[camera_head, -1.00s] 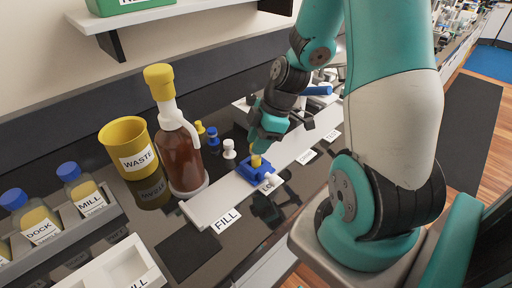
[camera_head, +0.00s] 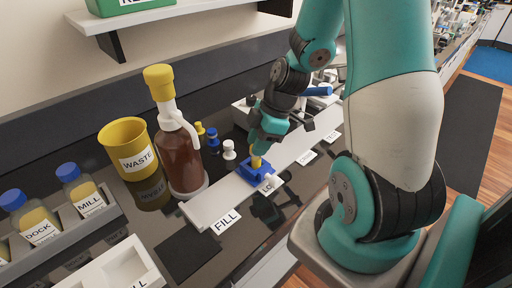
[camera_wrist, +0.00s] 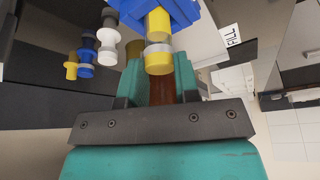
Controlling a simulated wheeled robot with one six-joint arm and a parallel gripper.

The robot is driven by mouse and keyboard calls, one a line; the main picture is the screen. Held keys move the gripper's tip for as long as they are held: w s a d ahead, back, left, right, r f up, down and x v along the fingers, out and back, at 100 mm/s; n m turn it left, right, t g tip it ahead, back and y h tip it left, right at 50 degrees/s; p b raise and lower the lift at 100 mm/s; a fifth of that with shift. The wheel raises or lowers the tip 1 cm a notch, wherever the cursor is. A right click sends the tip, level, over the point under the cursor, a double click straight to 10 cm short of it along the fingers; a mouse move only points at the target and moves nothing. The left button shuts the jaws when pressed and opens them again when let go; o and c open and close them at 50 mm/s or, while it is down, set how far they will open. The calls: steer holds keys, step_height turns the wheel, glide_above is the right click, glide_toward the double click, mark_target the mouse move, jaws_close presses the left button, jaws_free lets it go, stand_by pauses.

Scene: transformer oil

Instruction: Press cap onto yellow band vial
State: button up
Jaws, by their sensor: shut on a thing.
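The yellow band vial (camera_wrist: 157,26) stands in a blue holder (camera_head: 249,174) on the long white strip. In the wrist view the blue holder (camera_wrist: 188,12) is at the top, with the vial rising from it. A pale, clear section separates the vial's yellow lower part from a yellow end piece, which looks like the cap (camera_wrist: 158,66). My gripper (camera_wrist: 158,74) is shut on this yellow end piece, right above the holder. In the head view my gripper (camera_head: 260,148) hides most of the vial. Whether the cap is fully seated cannot be told.
Yellow (camera_head: 200,130), blue (camera_head: 213,139) and white (camera_head: 229,150) small pieces stand behind the strip. A brown bottle (camera_head: 182,160) with a yellow-topped pump and a yellow WASTE bin (camera_head: 126,139) stand left. The strip (camera_head: 207,206) is clear near the FILL label.

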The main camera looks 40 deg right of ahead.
steer(key=shift+f, duration=0.1)
steer(key=o, duration=0.9)
steer(key=shift+o, duration=0.2)
steer(key=shift+r+p, duration=2.85)
steer(key=shift+r, duration=0.75)
